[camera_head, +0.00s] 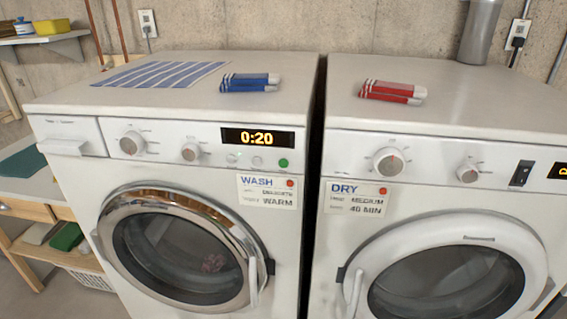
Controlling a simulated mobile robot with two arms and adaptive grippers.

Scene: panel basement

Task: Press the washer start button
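The washer (70,128) is the white front loader on the left. Its display (258,138) reads 0:20 in orange. A round green button (284,163) sits below the display's right end, with small pale buttons (245,160) to its left. A label (267,191) reading WASH and WARM is stuck below the panel. The washer's round chrome-rimmed door (182,246) looks shut, with something reddish faintly visible behind the glass. Neither of my grippers shows in the head view.
A white dryer (450,110) stands right of the washer across a narrow gap. Folded blue (249,83) and red (392,91) striped items and a striped cloth (160,74) lie on the machine tops. A wooden shelf unit (40,212) stands at the left. The washer's front panel is unobstructed.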

